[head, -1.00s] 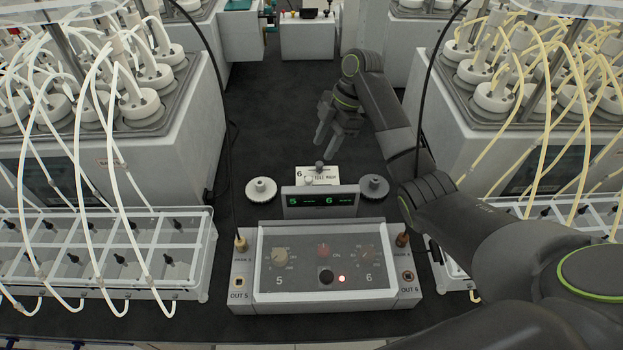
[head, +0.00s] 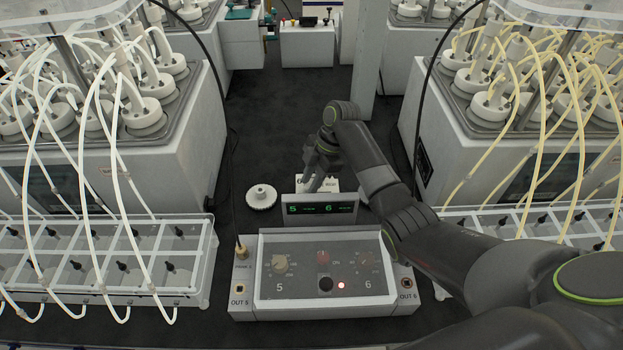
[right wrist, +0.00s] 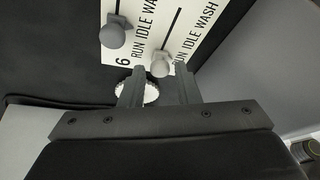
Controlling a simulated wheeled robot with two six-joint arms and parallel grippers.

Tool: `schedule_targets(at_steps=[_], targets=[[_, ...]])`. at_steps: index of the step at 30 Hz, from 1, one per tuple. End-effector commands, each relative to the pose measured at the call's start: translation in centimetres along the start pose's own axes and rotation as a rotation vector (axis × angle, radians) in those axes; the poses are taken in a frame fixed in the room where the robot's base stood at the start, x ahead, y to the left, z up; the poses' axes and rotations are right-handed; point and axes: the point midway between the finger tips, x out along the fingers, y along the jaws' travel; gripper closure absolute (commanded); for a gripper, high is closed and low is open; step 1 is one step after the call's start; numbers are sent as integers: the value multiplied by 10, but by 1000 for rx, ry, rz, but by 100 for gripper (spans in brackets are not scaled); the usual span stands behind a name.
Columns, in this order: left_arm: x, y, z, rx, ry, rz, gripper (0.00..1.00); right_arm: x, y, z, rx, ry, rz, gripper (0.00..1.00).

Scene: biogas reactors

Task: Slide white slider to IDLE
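The white slider plate (head: 333,185) stands behind the small display and is mostly hidden by my right gripper (head: 316,180) in the head view. In the right wrist view the plate (right wrist: 185,45) shows two slots with RUN, IDLE, WASH lettering. The white slider knob (right wrist: 160,64) sits at the near end of its slot, by RUN. A darker grey knob (right wrist: 114,33) sits on the other slot. My right gripper (right wrist: 158,72) is open, its two fingers on either side of the white knob's line, tips close to it. Contact cannot be told. My left gripper is out of view.
The display (head: 320,208) and control box (head: 270,295) stand in front of the plate. A white ridged wheel (head: 261,196) is at its left. Racks and tubed reactors line both sides.

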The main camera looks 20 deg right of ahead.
Motion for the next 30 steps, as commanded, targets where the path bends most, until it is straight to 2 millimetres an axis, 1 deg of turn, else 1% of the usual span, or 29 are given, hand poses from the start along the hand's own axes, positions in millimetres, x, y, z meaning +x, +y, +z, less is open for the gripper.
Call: schedule_targets(at_steps=[1, 6, 14, 21, 28, 29, 30], targets=[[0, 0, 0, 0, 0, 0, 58, 0, 0, 0, 0, 0, 0, 78], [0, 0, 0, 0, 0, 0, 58, 0, 0, 0, 0, 0, 0, 100], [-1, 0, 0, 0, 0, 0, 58, -2, -1, 2, 1, -1, 0, 100], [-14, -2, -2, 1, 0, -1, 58, -13, -11, 25, 2, -1, 1, 100], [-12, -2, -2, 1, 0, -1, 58, -11, -11, 26, 0, 1, 1, 100], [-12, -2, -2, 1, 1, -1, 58, -11, -11, 26, 0, 1, 1, 80], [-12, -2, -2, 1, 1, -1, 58, -11, -11, 26, 0, 1, 1, 75]])
